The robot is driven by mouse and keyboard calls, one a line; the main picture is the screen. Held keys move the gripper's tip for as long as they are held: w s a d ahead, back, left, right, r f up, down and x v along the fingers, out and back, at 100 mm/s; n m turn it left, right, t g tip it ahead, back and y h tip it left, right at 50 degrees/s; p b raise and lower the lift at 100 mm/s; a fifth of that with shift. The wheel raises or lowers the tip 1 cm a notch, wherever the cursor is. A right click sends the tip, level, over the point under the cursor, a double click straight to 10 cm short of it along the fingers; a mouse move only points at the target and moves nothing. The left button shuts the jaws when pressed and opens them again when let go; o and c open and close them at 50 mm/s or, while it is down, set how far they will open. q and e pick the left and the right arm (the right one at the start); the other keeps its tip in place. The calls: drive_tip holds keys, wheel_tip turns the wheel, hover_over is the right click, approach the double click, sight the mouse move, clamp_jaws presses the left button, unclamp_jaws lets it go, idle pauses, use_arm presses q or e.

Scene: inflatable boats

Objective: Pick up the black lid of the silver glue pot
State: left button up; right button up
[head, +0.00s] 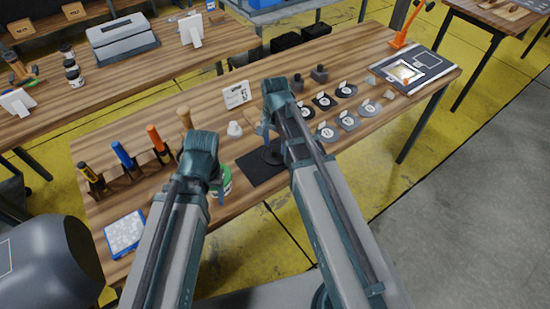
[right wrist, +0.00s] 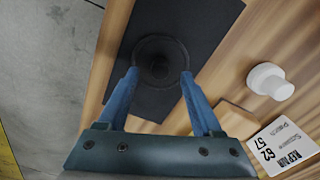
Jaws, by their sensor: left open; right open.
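A round black lid-like piece with a darker knob at its centre (right wrist: 158,65) is on a black mat (right wrist: 210,20) in the right wrist view. It also shows, partly behind my right arm, in the head view (head: 271,155). No silver side of a pot can be made out under it. My right gripper (right wrist: 160,75) is open, its two blue fingers at either side of the black piece from this viewpoint. Contact cannot be judged. My left gripper (head: 202,165) is open in front of a green-and-white pot (head: 222,182); its fingertips are mostly hidden.
A white knob-like piece (right wrist: 271,81) and a printed card (right wrist: 285,147) are beside the mat. Upright coloured-handled tools (head: 122,155) stand at the left. Several round pieces with tags (head: 326,132) lie to the right. The table's front edge runs close to the mat.

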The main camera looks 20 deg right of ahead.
wheel_tip(320, 180, down, 2)
drive_tip(key=shift+f+b, duration=0.1)
drive_tip(key=shift+b, duration=0.5)
clamp_jaws()
